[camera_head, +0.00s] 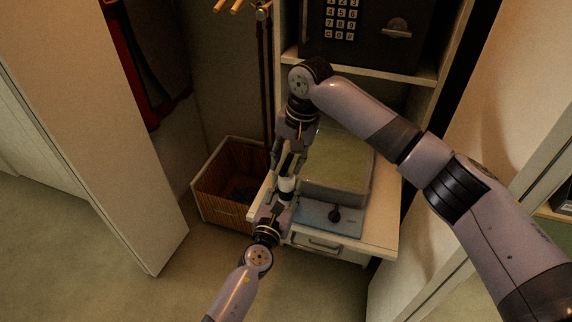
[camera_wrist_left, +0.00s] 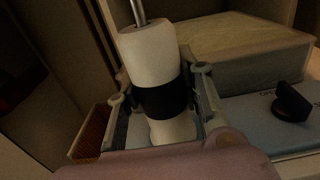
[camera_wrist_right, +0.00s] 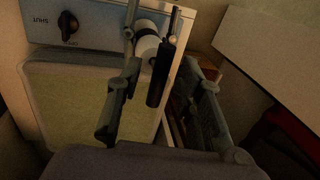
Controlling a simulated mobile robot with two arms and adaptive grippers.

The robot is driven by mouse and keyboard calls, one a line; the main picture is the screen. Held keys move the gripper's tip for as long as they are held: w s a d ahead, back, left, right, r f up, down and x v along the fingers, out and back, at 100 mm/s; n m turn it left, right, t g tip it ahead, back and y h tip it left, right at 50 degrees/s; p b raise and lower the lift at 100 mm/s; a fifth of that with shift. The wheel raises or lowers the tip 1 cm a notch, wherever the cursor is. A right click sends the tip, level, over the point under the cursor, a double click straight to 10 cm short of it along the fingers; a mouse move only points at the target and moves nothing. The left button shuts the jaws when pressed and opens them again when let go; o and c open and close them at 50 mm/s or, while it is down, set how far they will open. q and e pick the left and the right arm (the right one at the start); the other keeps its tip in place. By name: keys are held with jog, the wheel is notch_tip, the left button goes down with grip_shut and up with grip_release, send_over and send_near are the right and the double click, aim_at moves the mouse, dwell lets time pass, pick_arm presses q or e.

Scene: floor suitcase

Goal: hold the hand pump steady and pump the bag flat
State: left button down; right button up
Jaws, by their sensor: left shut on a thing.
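The hand pump has a white barrel with a black band (camera_wrist_left: 160,98); it stands upright, and its white part also shows in the head view (camera_head: 287,184). My left gripper (camera_head: 281,196) is shut around the barrel. A metal rod rises from the barrel top. The pump's dark handle (camera_wrist_right: 163,72) lies between the fingers of my right gripper (camera_wrist_right: 160,105), which look spread with gaps beside it. The bag (camera_head: 338,160) is a greenish block, still thick, right of the pump. A blue-grey panel (camera_head: 312,213) in front of it carries a black knob (camera_head: 335,214); the right wrist view shows the word SHUT beside it.
The bag and panel sit on a pale drawer unit (camera_head: 378,225). A wooden slatted basket (camera_head: 225,195) stands left of it. A dark safe with a keypad (camera_head: 362,30) is on the shelf above. A pale door panel (camera_head: 95,130) stands at the left.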

jog(key=shift+a+f, duration=0.2)
jog(key=shift+f, duration=0.75)
grip_shut()
